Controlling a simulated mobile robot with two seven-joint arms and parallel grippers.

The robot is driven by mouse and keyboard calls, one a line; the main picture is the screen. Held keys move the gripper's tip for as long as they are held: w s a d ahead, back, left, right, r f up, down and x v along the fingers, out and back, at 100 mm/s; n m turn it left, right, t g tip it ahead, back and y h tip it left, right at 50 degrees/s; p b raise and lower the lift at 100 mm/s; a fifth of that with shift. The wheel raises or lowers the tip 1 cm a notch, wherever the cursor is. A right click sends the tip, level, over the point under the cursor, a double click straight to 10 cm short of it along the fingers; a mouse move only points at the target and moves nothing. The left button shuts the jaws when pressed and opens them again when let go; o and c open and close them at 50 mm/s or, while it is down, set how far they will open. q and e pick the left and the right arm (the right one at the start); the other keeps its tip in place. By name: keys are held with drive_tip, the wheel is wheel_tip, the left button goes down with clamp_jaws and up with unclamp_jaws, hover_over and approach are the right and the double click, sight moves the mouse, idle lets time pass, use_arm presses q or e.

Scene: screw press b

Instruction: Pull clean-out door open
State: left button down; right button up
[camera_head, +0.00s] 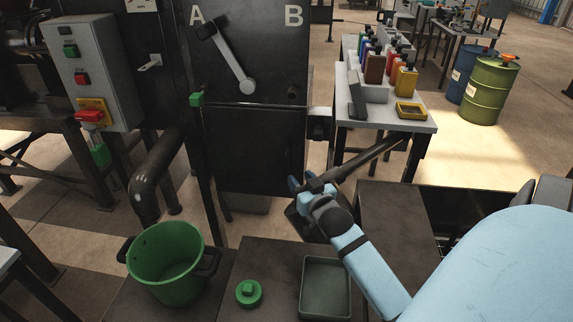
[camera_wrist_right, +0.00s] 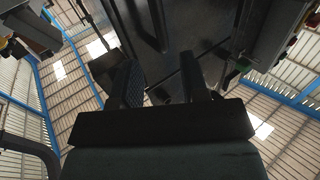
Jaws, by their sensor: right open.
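The clean-out door appears to be the dark lower panel (camera_head: 250,150) of the press, below the panel marked A and B. It looks closed, flush with the dark frame. My right gripper (camera_head: 302,184) is at the door's lower right corner, its arm coming in from the lower right. In the right wrist view the gripper (camera_wrist_right: 160,82) has its two fingers spread, with nothing held between them. A dark bar (camera_wrist_right: 158,25), possibly a handle, shows beyond the fingertips against a dark surface. I cannot tell whether the fingers touch the door. My left gripper is not in view.
A lever (camera_head: 232,62) sits on the upper panel near A. A grey control box (camera_head: 92,65) is at left. A green bucket (camera_head: 152,277), a green knobbed disc (camera_head: 249,293) and a grey tray (camera_head: 326,315) are in front. A bottle table (camera_head: 425,126) stands at right.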

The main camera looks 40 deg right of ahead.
sight(288, 164)
drive_tip(key=x, duration=0.9)
drive_tip(key=shift+a+f+b, duration=0.1)
drive_tip(key=shift+b, duration=0.2)
clamp_jaws()
